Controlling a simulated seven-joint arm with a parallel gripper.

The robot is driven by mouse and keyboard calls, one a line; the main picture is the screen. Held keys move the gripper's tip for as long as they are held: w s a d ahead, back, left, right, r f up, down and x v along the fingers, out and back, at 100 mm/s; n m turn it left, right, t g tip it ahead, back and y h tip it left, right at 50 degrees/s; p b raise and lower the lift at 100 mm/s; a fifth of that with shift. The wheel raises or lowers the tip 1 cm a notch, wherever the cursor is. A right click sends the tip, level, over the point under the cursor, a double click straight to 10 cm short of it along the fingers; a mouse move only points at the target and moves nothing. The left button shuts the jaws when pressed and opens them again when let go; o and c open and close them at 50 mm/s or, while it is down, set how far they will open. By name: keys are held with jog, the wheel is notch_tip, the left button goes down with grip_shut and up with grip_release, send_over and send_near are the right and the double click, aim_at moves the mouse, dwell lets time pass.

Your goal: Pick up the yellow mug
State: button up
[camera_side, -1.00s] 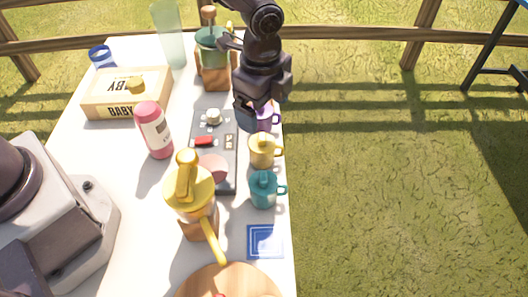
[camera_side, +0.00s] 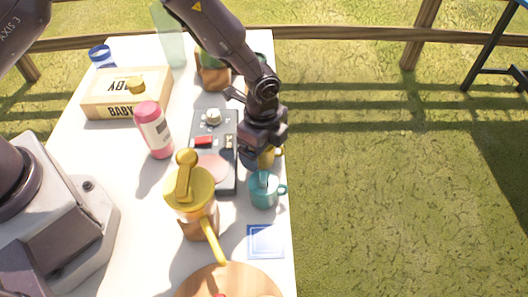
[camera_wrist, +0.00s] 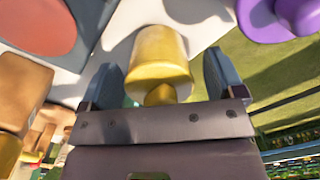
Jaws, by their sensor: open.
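The yellow mug (camera_wrist: 160,55) sits on the table and shows between the two fingers of my gripper (camera_wrist: 160,85) in the wrist view. My gripper is open, with one finger on each side of the mug; I cannot tell whether either finger touches it. In the side view my gripper (camera_side: 258,160) is low over the mug's place and hides most of it.
A teal mug (camera_side: 264,190) stands just in front of the gripper. A purple mug (camera_wrist: 275,18) is close by in the wrist view. A dark panel with a red switch (camera_side: 228,178) lies to the left, near a yellow-lidded pitcher (camera_side: 190,190). The table's right edge is close.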

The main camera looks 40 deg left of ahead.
jog(key=c, duration=1.3)
jog(key=shift+r, duration=0.1)
